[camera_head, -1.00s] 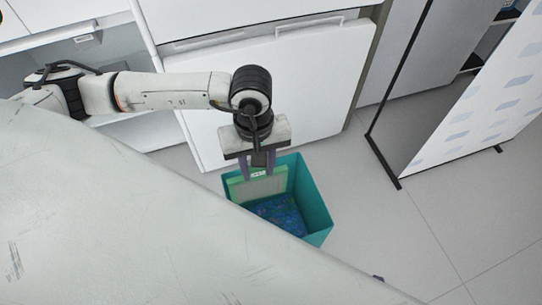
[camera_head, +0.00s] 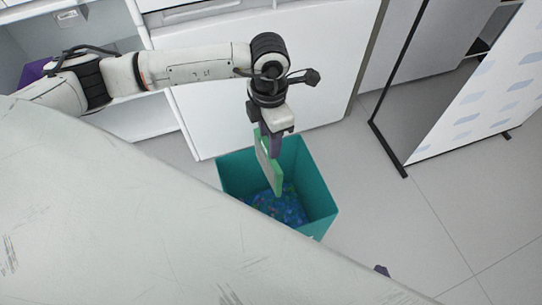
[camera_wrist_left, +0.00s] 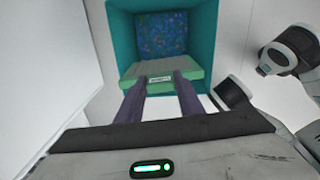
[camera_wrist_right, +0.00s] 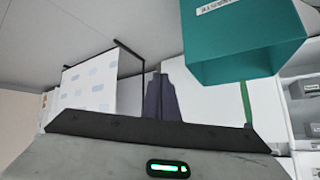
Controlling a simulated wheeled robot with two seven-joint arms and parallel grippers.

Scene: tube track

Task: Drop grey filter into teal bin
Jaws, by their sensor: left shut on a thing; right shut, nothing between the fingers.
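The grey filter (camera_head: 264,158) is a flat panel with a green frame. My left gripper (camera_head: 275,146) is shut on its upper edge, and it hangs over the opening of the teal bin (camera_head: 319,190). The left wrist view shows the filter (camera_wrist_left: 160,70) between the fingers, with the bin (camera_wrist_left: 204,48) beyond it. In the right wrist view a thin green strip, probably the filter's edge (camera_wrist_right: 247,100), shows clear of the bin's rim (camera_wrist_right: 245,60). My right gripper (camera_wrist_right: 160,98) is shut and empty, apart from the bin.
A pale scratched surface (camera_head: 120,220) fills the lower left and hides the bin's near corner. White cabinets (camera_head: 320,70) stand behind the bin. A patterned panel (camera_head: 480,100) on a black-footed frame stands to the right. Open tiled floor (camera_head: 400,225) lies between. Blue speckled contents (camera_head: 285,207) cover the bin's bottom.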

